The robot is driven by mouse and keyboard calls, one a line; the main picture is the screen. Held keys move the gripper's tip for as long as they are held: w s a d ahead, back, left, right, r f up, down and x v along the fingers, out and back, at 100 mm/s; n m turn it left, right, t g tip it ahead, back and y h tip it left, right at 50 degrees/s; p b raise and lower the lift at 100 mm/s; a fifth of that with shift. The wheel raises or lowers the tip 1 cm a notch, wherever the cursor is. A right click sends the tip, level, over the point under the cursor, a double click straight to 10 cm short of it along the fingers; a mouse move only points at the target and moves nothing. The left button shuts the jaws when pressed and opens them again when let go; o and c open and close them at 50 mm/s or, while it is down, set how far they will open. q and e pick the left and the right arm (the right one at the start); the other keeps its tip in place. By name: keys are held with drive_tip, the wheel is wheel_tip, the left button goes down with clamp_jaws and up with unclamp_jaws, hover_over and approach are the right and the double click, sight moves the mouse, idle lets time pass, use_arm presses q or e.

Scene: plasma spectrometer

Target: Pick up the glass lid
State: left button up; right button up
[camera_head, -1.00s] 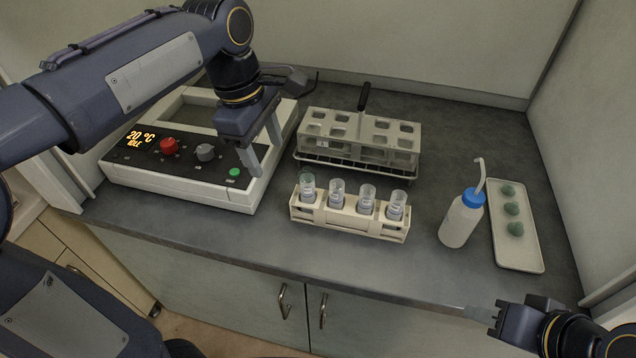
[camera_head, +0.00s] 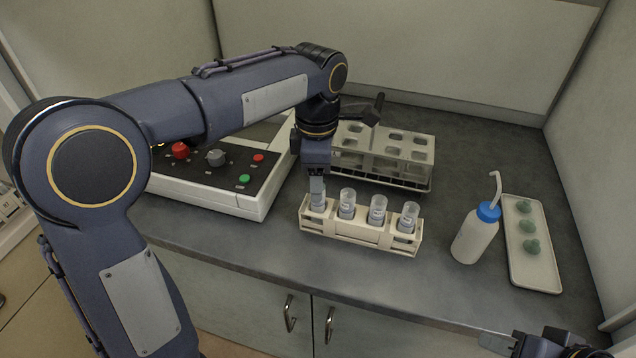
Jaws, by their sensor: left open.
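No separate glass lid can be made out; any lid on the clear vessels is too small to tell. Several clear labelled vessels stand in a cream rack (camera_head: 345,234). They include a second vessel (camera_head: 347,204), a third vessel (camera_head: 377,210) and a rightmost vessel (camera_head: 408,217). My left gripper (camera_head: 317,188) points down at the top of the leftmost vessel (camera_head: 317,203), its open fingers hiding that rim. I cannot tell whether they touch it. My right gripper (camera_head: 497,343) is at the bottom right, cut by the frame, its fingers unclear.
A white control box (camera_head: 215,197) with red, grey and green controls stands left, partly behind my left arm. A larger rack (camera_head: 385,150) stands behind. A blue-capped wash bottle (camera_head: 474,236) and a tray (camera_head: 537,275) with green pieces are right. Front counter is clear.

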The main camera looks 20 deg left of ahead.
use_arm(q)
drive_tip(key=c, duration=1)
drive_tip(key=shift+c, duration=0.2)
drive_tip(key=shift+r, duration=0.1)
